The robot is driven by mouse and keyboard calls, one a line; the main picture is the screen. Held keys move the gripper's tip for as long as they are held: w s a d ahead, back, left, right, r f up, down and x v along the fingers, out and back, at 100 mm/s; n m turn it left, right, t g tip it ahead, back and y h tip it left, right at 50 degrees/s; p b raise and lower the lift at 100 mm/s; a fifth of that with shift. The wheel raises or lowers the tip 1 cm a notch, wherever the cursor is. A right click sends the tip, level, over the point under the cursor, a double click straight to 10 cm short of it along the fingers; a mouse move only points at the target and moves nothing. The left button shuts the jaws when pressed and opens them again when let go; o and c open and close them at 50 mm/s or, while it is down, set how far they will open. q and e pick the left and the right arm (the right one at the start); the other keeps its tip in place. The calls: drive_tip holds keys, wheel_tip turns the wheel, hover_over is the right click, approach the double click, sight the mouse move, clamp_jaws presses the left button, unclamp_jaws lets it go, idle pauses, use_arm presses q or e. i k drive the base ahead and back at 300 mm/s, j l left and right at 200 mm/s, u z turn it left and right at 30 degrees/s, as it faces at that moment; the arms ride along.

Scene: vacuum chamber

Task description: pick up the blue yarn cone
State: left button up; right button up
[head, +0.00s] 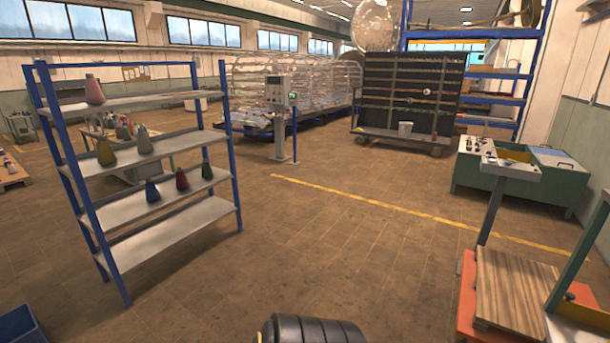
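The blue yarn cone (152,192) stands upright on the third shelf from the top of a blue-posted shelf rack (165,240) at the left. It is the leftmost of three cones on that shelf, with a dark red cone (182,180) and a dark green cone (207,171) to its right. Neither of my grippers shows in the head view, so I cannot see whether they are open or shut. A black ribbed part, which looks like my own body, shows at the bottom edge.
A pink cone (95,91) is on the top shelf; an olive cone (105,152) and a grey-green cone (144,141) are on the second. The bottom shelf is empty. Open floor (310,240) lies right of the rack. A control stand (497,178) and orange-based pallet (515,290) are at right.

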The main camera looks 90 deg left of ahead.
sight(152, 194)
drive_tip(key=l+u, duration=0.15)
drive_tip(key=u, duration=3.8)
drive_tip(key=i+l+z, duration=0.1)
drive_tip(key=i+z, duration=0.3)
drive_tip(key=i, duration=0.9)
drive_tip(key=i+u, duration=0.15)
drive_tip(key=i, duration=0.35)
drive_tip(key=i+l+u, duration=0.2)
drive_tip(key=i, duration=0.3)
drive_tip(key=i+l+u, duration=0.15)
drive_tip(key=i, duration=0.4)
drive_tip(key=i+l+u, duration=0.2)
drive_tip(key=i, duration=0.25)
